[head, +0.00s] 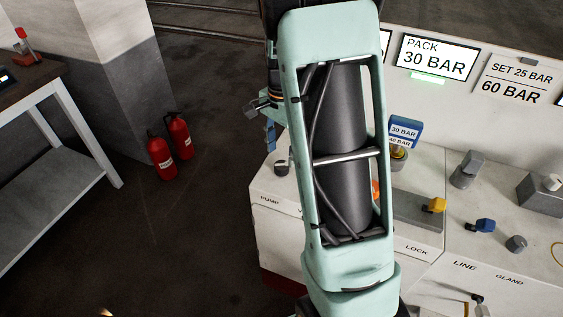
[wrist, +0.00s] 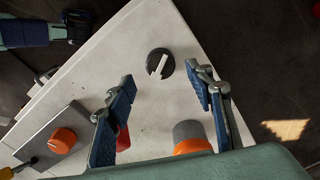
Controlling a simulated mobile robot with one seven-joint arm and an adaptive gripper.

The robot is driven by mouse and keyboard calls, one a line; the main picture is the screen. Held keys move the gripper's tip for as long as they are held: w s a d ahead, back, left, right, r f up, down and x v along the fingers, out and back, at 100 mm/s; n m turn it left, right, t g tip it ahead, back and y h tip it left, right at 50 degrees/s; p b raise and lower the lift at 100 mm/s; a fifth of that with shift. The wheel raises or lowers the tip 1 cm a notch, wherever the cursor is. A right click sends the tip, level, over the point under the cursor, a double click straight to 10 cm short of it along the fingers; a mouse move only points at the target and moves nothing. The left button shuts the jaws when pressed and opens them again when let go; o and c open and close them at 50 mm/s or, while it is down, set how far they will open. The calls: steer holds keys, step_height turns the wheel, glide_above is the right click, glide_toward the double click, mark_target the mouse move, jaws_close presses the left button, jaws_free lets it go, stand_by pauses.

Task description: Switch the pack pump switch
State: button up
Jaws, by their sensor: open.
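The switch above the PUMP label is a dark round knob (head: 282,168) near the console's left corner in the head view, partly beside my arm. In the wrist view a black round switch (wrist: 160,63) with a white bar handle, tilted slightly, lies on the pale panel just beyond my fingertips. My gripper (wrist: 160,78) is open and empty, with blue-padded fingers either side of the line to the switch and apart from it. In the head view my gripper (head: 267,120) shows partly, above the PUMP knob. The PACK display (head: 436,58) reads 30 BAR, with a green light below.
The wrist view shows an orange knob (wrist: 62,140) on a grey plate and a grey cylinder with an orange band (wrist: 190,135) near my fingers. Yellow (head: 435,205) and blue (head: 484,226) knobs stand further right. Fire extinguishers (head: 162,157) and a bench (head: 50,170) are left; floor between is clear.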

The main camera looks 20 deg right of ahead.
mark_target(281, 164)
steer(key=shift+f, duration=2.4)
steer(key=c, duration=1.2)
steer(key=shift+o, duration=0.2)
steer(key=shift+n, duration=0.4)
steer(key=n, duration=0.5)
steer(key=shift+n+b, duration=0.3)
steer(key=shift+b, duration=0.05)
steer(key=n, duration=0.5)
steer(key=shift+w+n, duration=0.1)
steer(key=shift+n, duration=0.2)
